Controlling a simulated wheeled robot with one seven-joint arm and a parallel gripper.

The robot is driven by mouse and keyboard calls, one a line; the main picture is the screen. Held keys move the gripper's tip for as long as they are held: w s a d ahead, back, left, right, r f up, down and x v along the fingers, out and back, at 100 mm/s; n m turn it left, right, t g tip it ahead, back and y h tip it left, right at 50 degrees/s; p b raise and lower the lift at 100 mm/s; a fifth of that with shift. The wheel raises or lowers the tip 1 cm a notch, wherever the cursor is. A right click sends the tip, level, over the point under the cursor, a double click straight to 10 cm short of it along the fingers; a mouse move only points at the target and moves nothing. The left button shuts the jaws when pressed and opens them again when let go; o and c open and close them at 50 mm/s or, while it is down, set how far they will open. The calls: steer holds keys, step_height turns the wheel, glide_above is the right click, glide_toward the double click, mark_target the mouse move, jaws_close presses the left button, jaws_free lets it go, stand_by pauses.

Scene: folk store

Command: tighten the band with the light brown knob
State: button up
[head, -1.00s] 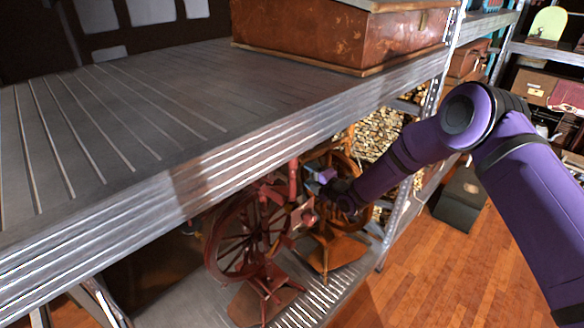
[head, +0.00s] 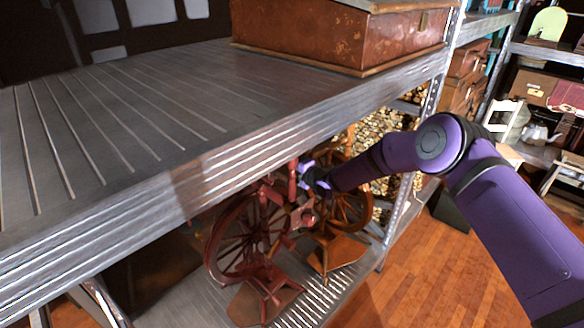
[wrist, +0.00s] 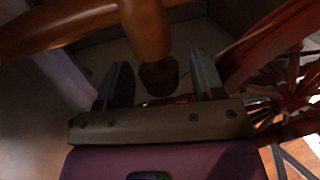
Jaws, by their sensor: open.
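Two wooden spinning wheels stand on the lower shelf in the head view: a dark red one (head: 238,240) in front and a lighter brown one (head: 345,250) behind it. My gripper (head: 303,172) is under the upper shelf edge, by the upper parts of both wheels. In the wrist view my gripper (wrist: 160,68) is open. A brown turned wooden post (wrist: 147,30) with a dark rounded end (wrist: 158,77) reaches down between the fingers, apart from both as far as I can see. I cannot tell for sure whether this is the light brown knob. The band is not distinguishable.
The upper metal shelf (head: 120,120) overhangs the wheels closely, with a brown chest (head: 335,35) on it. A shelf post (head: 400,205) stands right of the wheels. Red spokes (wrist: 290,75) are close on the right in the wrist view. The wooden floor (head: 420,270) is clear.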

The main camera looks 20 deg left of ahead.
steer(key=shift+w+a, duration=0.1)
steer(key=shift+a, duration=0.15)
steer(key=c, duration=0.9)
steer(key=shift+f, duration=0.1)
steer(key=shift+f+t+y, duration=0.1)
steer(key=shift+t+y, duration=0.6)
steer(key=shift+y, duration=0.5)
steer(key=shift+t+y, duration=0.7)
steer(key=shift+y, duration=0.6)
